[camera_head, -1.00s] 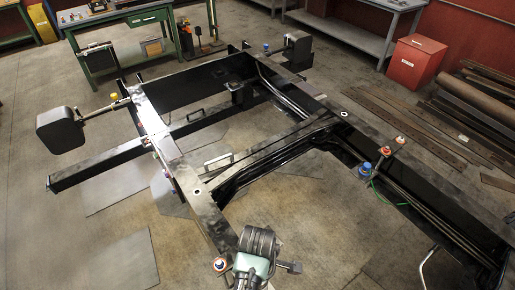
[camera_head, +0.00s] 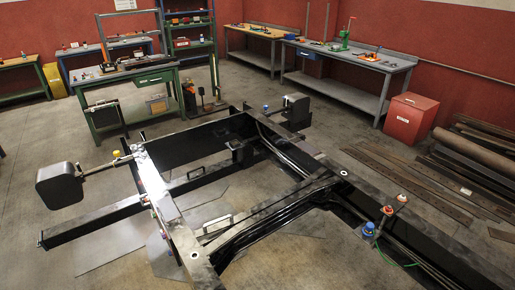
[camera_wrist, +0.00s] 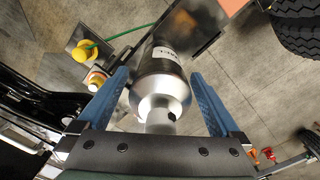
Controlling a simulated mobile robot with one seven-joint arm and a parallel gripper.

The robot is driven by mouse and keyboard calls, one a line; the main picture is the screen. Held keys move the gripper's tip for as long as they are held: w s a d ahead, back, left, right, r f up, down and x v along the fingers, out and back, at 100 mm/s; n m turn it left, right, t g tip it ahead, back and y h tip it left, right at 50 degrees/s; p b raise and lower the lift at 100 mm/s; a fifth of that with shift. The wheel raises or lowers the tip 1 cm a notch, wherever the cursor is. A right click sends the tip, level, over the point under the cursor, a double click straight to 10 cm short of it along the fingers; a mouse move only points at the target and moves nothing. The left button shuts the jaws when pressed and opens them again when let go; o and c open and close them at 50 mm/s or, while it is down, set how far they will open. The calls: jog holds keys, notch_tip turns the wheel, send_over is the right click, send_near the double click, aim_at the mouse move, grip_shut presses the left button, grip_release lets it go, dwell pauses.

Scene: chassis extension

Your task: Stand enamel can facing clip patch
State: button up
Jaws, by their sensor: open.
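In the wrist view, my gripper (camera_wrist: 160,98) is open, with one blue finger on each side of a silver can (camera_wrist: 160,60). The can has a cylindrical body with a small pale label, a rounded shoulder and a narrow neck pointing toward the palm. It may be the enamel can. I cannot tell whether the fingers touch it. My gripper is out of the head view. I cannot make out the clip patch in either view.
In the head view, the dark chassis frame (camera_head: 195,258) fills the foreground. A blue-capped item (camera_head: 369,229) sits on its right rail. A red bin (camera_head: 411,118) and stacked metal stock (camera_head: 470,160) stand right. Workbenches line the back. A yellow-topped item (camera_wrist: 82,52) shows in the wrist view.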

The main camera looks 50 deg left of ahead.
notch_tip(320, 180, up, 11)
jog(key=shift+r, duration=0.1)
dwell(0.3)
